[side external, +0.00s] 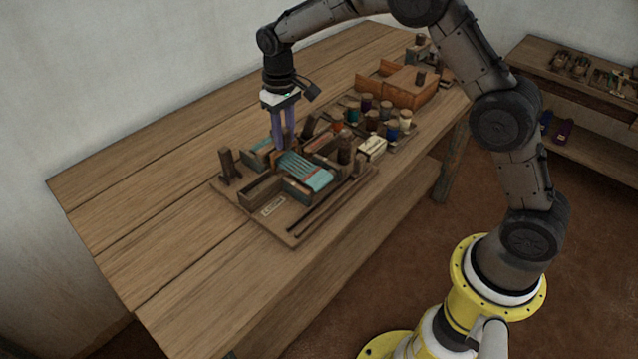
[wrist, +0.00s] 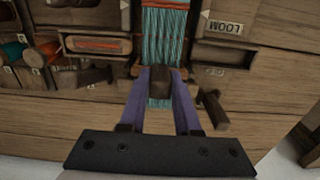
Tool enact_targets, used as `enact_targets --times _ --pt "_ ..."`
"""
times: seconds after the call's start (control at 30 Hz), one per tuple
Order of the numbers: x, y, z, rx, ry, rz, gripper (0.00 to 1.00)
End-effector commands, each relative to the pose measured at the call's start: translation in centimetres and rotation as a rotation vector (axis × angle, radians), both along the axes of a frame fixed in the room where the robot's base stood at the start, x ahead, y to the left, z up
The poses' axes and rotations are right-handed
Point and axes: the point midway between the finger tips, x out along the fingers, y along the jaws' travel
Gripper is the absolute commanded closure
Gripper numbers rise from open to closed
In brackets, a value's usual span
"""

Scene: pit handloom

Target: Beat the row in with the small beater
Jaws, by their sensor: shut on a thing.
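The small loom shows teal warp threads (side external: 305,169) stretched across a wooden board, and the threads also fill the top middle of the wrist view (wrist: 165,32). My gripper (side external: 282,148) points down at the far end of the warp. In the wrist view my gripper (wrist: 161,72) is shut on a brown wooden block (wrist: 160,86), which looks like the small beater's handle. The block stands over the teal threads. Its lower end is hidden, so I cannot tell whether it touches the woven row.
A wooden peg (side external: 228,166) stands at the board's left corner. Thread spools (side external: 386,114) and an orange-brown wooden box (side external: 405,86) stand behind to the right. A slot with a red-wound shuttle (wrist: 97,44) lies beside the warp. The table's left side is clear.

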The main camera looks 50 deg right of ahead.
Motion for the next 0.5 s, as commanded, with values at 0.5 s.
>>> enact_targets --times 0.5 --pt "-2.3 0.0 0.1 0.000 0.000 0.000 1.00"
